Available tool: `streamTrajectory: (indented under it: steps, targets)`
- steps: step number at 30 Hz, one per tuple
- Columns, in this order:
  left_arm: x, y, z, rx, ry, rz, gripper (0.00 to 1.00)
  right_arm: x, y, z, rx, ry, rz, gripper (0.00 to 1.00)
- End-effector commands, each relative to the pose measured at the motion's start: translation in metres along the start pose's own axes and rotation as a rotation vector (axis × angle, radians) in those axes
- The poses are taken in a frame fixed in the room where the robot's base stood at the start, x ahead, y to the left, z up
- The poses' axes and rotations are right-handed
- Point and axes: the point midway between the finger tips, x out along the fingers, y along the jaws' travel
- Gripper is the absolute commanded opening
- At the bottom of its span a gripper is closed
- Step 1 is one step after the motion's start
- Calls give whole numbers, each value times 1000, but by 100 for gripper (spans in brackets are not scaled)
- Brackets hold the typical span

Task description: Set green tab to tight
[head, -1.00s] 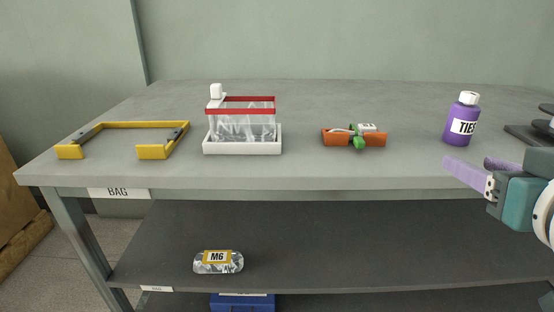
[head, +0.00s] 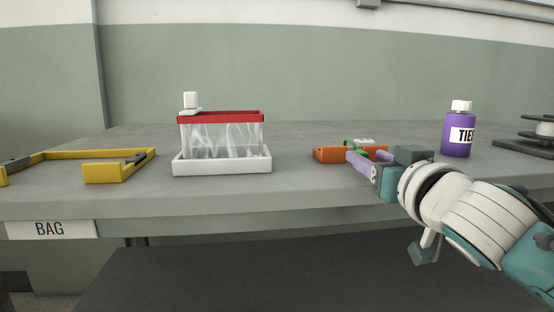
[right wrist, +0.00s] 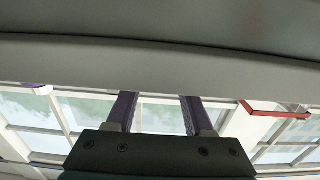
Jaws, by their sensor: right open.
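The orange block (head: 330,155) lies near the front of the grey bench, right of the white tray. The green tab (head: 356,148) shows on top of it, with a white label behind. My right gripper (head: 364,156) is in front of the block and covers much of its right part. Its lavender fingers point at the block, and I cannot tell whether they touch it. In the right wrist view the two fingers (right wrist: 156,98) stand apart with nothing between them. The tab's lower part and setting are hidden. My left gripper is out of view.
A clear bag on a red frame (head: 222,117) stands in a white tray (head: 222,167). A yellow bracket (head: 118,172) lies at left. A purple bottle (head: 458,135) and a dark stacked item (head: 535,142) stand at right. Bench (head: 300,190) between tray and block is clear.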

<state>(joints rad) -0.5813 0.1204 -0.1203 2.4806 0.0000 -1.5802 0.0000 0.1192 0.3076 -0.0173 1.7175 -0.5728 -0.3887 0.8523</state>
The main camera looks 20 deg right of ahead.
Motion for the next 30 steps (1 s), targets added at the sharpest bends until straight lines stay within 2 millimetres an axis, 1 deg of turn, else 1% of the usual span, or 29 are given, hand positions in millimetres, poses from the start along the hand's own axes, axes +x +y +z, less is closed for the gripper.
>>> streamTrajectory:
  steps: [1, 3, 6, 16, 30]
  targets:
    - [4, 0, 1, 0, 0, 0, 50, 7, 0, 2, -1, 1, -1, 52]
    - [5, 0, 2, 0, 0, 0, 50, 14, 0, 1, -1, 1, 0, 52]
    - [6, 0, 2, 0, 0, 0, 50, 20, 0, 1, -1, 0, -1, 52]
    - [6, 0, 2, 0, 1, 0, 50, 23, 0, 0, 0, -1, -1, 52]
    - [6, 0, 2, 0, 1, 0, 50, 23, 0, 0, 0, -1, -1, 0]
